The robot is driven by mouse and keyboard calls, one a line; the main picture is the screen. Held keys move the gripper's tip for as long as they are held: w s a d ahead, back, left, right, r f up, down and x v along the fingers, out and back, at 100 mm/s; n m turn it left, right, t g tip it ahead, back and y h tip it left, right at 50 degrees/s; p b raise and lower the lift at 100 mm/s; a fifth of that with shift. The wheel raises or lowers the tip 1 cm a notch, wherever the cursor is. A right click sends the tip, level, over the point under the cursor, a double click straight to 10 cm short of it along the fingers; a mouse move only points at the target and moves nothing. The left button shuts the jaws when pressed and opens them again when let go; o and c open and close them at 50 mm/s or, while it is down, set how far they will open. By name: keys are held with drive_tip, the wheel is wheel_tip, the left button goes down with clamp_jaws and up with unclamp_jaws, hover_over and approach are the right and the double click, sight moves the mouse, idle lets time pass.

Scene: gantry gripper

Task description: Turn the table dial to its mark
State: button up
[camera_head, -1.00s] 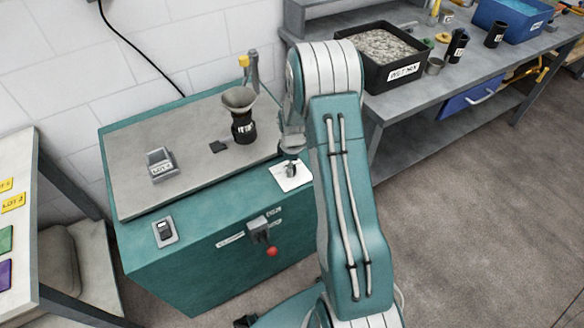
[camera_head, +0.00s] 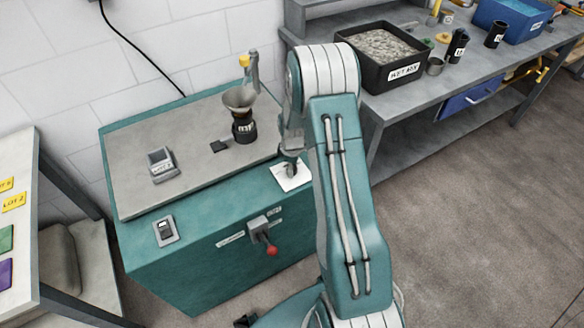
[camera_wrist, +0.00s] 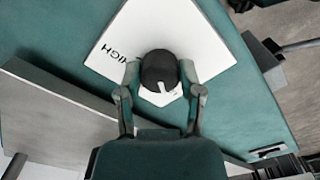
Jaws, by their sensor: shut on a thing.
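The dial (camera_wrist: 158,70) is a round dark knob with a white pointer line, seen in the wrist view. It sits on a white plate (camera_wrist: 121,37) that carries the word HIGH to the left of the knob. The plate also shows on the teal table's corner in the head view (camera_head: 292,181). My gripper (camera_wrist: 160,76) is shut on the dial, one finger on each side of it. In the head view my gripper (camera_head: 290,170) stands over the plate and hides the dial. The pointer line is toward the near side of the knob; other plate markings are not readable.
The teal table (camera_head: 190,270) has a raised grey top (camera_head: 200,140) with a funnel device (camera_head: 240,115) and a small labelled box (camera_head: 162,164). A red-ended lever (camera_head: 268,245) is on its front. A bench (camera_head: 420,110) with a gravel bin stands at the right.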

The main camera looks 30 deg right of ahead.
drive_tip(key=m, duration=0.5)
drive_tip(key=shift+m, duration=0.4)
drive_tip(key=m, duration=0.6)
drive_tip(key=shift+a+m, duration=0.1)
drive_tip(key=shift+m, duration=0.2)
drive_tip(key=m, duration=0.5)
drive_tip(key=shift+f, duration=0.1)
drive_tip(key=m, duration=0.6)
drive_tip(key=shift+a, duration=0.1)
drive_tip(key=o, duration=1.1)
